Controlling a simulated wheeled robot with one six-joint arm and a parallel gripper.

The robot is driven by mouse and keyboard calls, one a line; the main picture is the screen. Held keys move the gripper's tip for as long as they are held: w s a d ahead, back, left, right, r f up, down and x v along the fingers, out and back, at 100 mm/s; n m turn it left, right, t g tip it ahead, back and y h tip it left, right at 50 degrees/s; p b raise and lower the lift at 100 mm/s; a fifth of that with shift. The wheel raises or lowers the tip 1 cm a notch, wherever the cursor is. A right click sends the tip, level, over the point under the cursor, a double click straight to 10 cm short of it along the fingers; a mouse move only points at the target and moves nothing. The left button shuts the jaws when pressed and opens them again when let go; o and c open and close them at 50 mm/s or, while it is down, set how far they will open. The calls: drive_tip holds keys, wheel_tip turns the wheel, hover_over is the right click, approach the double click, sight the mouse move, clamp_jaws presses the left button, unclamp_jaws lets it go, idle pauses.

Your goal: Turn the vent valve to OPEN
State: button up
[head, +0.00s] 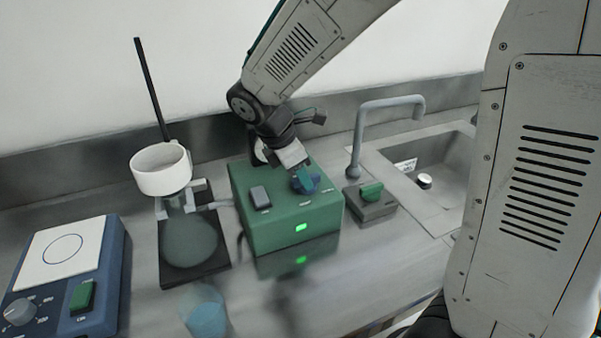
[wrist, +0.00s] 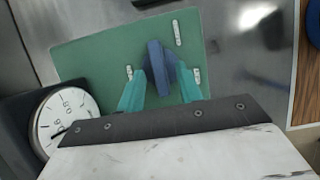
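A green box (head: 292,222) stands on the steel counter, with a blue knob (head: 312,182) on its top. In the wrist view the knob (wrist: 157,68) has a raised bar that points nearly straight up the picture. Small white labels (wrist: 177,33) lie around it, too small to read. My gripper (head: 303,177) reaches down over the knob from above. In the wrist view its teal fingers (wrist: 160,80) stand on either side of the bar, the left one close to it and the right one with a small gap. The head view hides part of the knob behind the gripper.
A dark switch (head: 260,197) and a lit green lamp (head: 301,227) are on the green box. Left are a flask (head: 190,240), a blue hotplate (head: 110,300) and a beaker (head: 207,318).

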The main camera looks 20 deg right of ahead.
clamp_jaws()
drive_tip(key=shift+w+m, duration=0.1)
drive_tip(key=shift+m, duration=0.3)
drive_tip(key=m+g, duration=0.1)
drive_tip(key=m, duration=0.2)
drive_tip(key=shift+w+d+m+g+y, duration=0.1)
drive_tip(key=shift+w+m+g+y, duration=0.1)
drive_tip(key=shift+m+g+y, duration=0.15)
drive_tip(key=m, duration=0.1)
drive_tip(key=m+g, duration=0.1)
drive_tip(key=m, duration=0.2)
drive_tip(key=shift+w+d+m+g+y, duration=0.15)
drive_tip(key=shift+w+m+g+y, duration=0.1)
drive_tip(key=shift+m+y, duration=0.1)
drive_tip(key=m, duration=0.2)
drive_tip(key=m+y, duration=0.1)
drive_tip(key=m, duration=0.1)
drive_tip(key=shift+w+d+g+y, duration=0.2)
drive_tip(key=shift+g+y, duration=0.1)
drive_tip(key=shift+g, duration=0.1)
drive_tip(key=m, duration=0.2)
drive_tip(key=m+y, duration=0.1)
drive_tip(key=m, duration=0.1)
drive_tip(key=shift+d+m+y, duration=0.2)
drive_tip(key=shift+m+y, duration=0.1)
